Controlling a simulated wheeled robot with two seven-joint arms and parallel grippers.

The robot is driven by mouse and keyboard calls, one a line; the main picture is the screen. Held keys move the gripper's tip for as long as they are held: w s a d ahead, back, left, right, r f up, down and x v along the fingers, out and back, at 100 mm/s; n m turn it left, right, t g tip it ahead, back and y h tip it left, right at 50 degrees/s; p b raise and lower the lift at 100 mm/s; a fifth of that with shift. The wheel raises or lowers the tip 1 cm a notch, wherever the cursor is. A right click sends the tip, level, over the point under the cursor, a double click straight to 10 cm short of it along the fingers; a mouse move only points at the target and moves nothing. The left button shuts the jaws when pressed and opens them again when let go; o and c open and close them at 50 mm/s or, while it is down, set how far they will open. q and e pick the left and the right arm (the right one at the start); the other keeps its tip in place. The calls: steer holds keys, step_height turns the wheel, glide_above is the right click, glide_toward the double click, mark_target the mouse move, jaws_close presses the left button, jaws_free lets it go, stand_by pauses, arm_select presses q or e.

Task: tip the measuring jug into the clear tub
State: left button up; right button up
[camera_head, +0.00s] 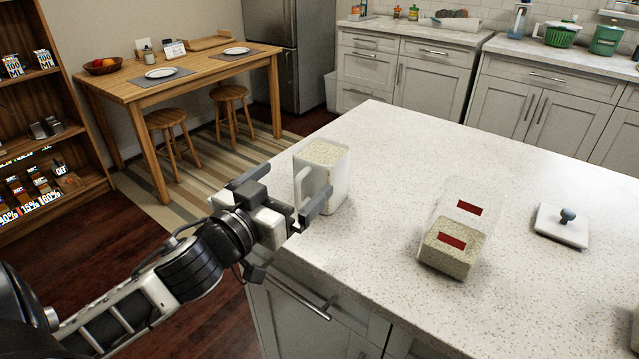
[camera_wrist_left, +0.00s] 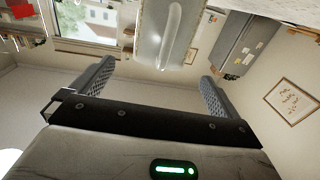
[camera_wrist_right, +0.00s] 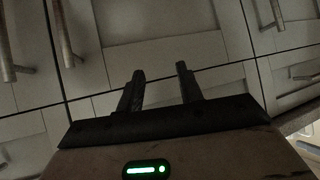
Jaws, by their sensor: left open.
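The measuring jug (camera_head: 337,183), whitish and see-through, stands upright at the counter's left corner with pale grain near its top. Its handle faces my left gripper (camera_head: 289,188), which is open with its fingers at either side of the handle. In the left wrist view the jug (camera_wrist_left: 148,38) is ahead of the open fingers, and a gap shows between them and the handle. The clear tub (camera_head: 485,222) stands to the right on the counter, with red labels and grain in its lower part. My right gripper (camera_wrist_right: 160,70) shows only in its wrist view, open and empty before cabinet fronts.
A white square lid (camera_head: 561,225) with a dark knob lies right of the tub. The speckled counter (camera_head: 400,160) is clear between jug and tub. A partly cut-off object (camera_head: 635,320) stands at the right edge. A dining table (camera_head: 190,70) and shelves (camera_head: 40,110) are beyond the counter.

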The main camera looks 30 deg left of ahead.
mark_target(308, 167)
arm_select(q)
steer(key=shift+w+p, duration=0.6)
steer(key=shift+w, duration=2.95)
steer(key=c, duration=1.4)
